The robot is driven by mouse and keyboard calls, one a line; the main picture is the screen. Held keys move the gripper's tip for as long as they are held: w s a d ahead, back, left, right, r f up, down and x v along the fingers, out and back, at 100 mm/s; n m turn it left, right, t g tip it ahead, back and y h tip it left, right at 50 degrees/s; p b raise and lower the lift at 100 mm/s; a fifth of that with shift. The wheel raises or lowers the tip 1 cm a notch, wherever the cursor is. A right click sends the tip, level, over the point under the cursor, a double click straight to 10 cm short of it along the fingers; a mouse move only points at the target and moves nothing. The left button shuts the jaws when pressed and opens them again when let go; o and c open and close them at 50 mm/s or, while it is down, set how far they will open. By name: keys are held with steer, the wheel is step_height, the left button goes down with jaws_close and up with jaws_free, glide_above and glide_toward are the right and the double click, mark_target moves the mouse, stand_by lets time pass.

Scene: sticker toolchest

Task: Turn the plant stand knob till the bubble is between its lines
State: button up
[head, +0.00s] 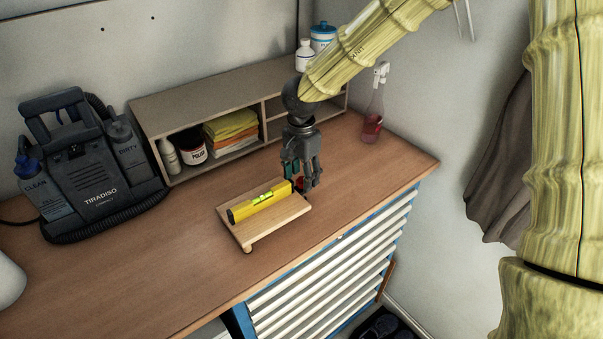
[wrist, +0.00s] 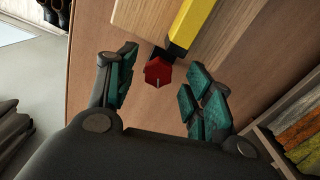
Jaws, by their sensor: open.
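A small wooden plant stand (head: 248,237) sits on the toolchest top, with a yellow spirit level (head: 244,210) lying across it. The level's green vial (head: 262,198) shows, but the bubble and its lines are too small to read. A red knob (wrist: 158,72) is at the stand's right end in the head view, beside the level's end. My gripper (head: 301,184) is over that end, pointing down. In the wrist view its green-padded fingers (wrist: 160,88) are open, one on each side of the knob, with visible gaps. Whether they are at knob height I cannot tell.
A grey shelf unit (head: 200,92) with cloths and jars stands behind. A black spot cleaner (head: 85,165) is at the left and a pink spray bottle (head: 373,115) at the right back. The wooden top (head: 140,265) is clear left of the stand.

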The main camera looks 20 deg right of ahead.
steer(key=shift+f, duration=0.2)
steer(key=shift+d+f, duration=0.3)
steer(key=shift+a, duration=0.25)
steer(key=c, duration=0.6)
steer(key=shift+d, duration=0.1)
steer(key=c, duration=0.4)
steer(key=shift+r, duration=0.1)
steer(key=shift+m+p, duration=0.3)
steer(key=shift+p, duration=0.1)
steer(key=shift+m+p, duration=0.95)
steer(key=shift+m, duration=0.85)
